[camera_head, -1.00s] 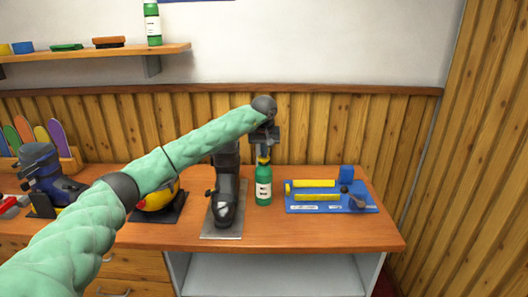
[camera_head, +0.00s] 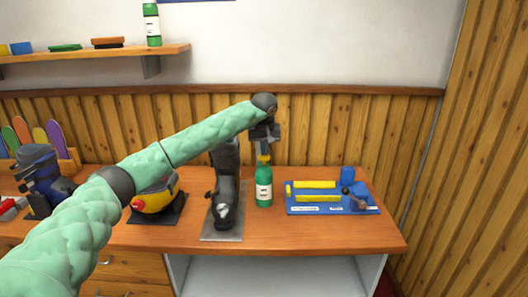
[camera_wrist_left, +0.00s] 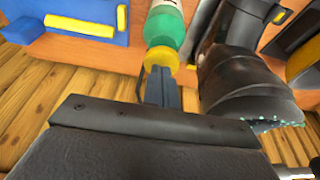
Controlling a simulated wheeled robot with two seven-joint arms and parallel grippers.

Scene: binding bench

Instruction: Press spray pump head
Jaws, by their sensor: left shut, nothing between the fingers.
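A green spray bottle (camera_head: 264,188) with a white label stands upright on the wooden bench, right of a black machine. Its yellow pump head (camera_head: 263,160) is on top. My left gripper (camera_head: 264,153) is above the bottle, pointing down, with its shut fingers at the pump head. In the left wrist view the closed fingers (camera_wrist_left: 160,82) reach the yellow head (camera_wrist_left: 160,58), and the bottle (camera_wrist_left: 165,25) lies beyond. Whether they touch or press it is hard to tell. My right gripper does not show.
A black upright machine (camera_head: 224,205) on a metal plate stands just left of the bottle. A blue board (camera_head: 330,208) with yellow bars lies to its right. A yellow and black device (camera_head: 155,201) is further left. A wall shelf (camera_head: 110,52) holds another green bottle (camera_head: 152,24).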

